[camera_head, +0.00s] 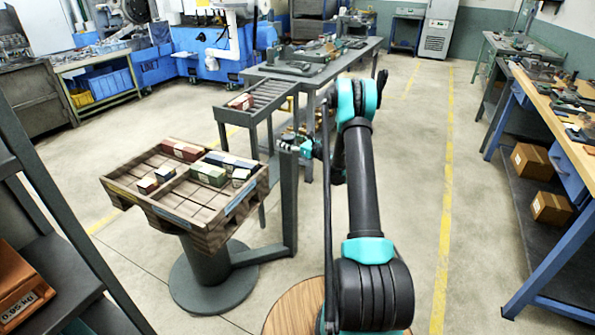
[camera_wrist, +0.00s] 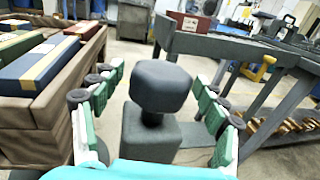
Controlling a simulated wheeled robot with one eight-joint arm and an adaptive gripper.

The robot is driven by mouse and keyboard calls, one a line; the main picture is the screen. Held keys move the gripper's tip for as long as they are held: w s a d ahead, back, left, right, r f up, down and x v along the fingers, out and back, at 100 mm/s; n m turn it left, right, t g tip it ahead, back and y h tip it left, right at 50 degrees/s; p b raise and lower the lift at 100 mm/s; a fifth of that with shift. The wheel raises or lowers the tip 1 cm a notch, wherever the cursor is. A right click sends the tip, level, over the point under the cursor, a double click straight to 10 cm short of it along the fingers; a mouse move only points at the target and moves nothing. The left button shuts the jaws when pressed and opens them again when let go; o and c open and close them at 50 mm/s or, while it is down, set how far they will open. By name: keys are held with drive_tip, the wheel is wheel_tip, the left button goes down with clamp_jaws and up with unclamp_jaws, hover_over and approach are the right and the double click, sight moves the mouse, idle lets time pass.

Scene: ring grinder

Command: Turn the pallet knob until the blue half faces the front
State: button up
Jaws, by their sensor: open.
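The wooden pallet (camera_head: 205,217) sits on a round grey stand (camera_head: 213,277) left of my arm. The dark knob (camera_wrist: 160,83) tops a grey post (camera_head: 289,195) joined to the stand's base, right of the pallet. My gripper (camera_head: 303,149) is at the post's top. In the wrist view its green-padded fingers are open, one on each side of the knob, with gaps visible on both sides. The knob's far side is hidden.
Several boxes, including a red box (camera_head: 180,150) and a green box (camera_head: 208,174), lie in the pallet. A roller conveyor (camera_head: 265,100) stands behind the post. A wooden workbench (camera_head: 560,115) is at the right. Dark shelves (camera_head: 55,240) stand near left. The floor right of my arm is clear.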

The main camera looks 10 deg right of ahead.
drive_tip(key=v, duration=1.7)
drive_tip(key=s+a+r+n+g+h, duration=0.2)
drive_tip(key=s+a+n, duration=0.4)
drive_tip(key=s, duration=0.3)
drive_tip(key=s+a+r+n+g+h, duration=0.3)
drive_tip(key=s+a+n+g, duration=0.2)
drive_tip(key=s+n, duration=0.4)
drive_tip(key=shift+s+a+r, duration=0.35)
drive_tip(key=shift+s+a, duration=0.4)
drive_tip(key=s+d+f+n+h, duration=0.1)
drive_tip(key=s+n, duration=0.3)
drive_tip(key=s, duration=0.4)
drive_tip(key=s+d+f+n+g+h, duration=0.1)
drive_tip(key=s+d+n+h, duration=0.1)
drive_tip(key=s, duration=0.6)
drive_tip(key=s+d+f+n+g+h, duration=0.1)
drive_tip(key=s+d+n+h, duration=0.1)
drive_tip(key=s+n+h, duration=0.2)
drive_tip(key=s+n, duration=0.2)
drive_tip(key=s, duration=0.1)
drive_tip(key=shift+s, duration=0.4)
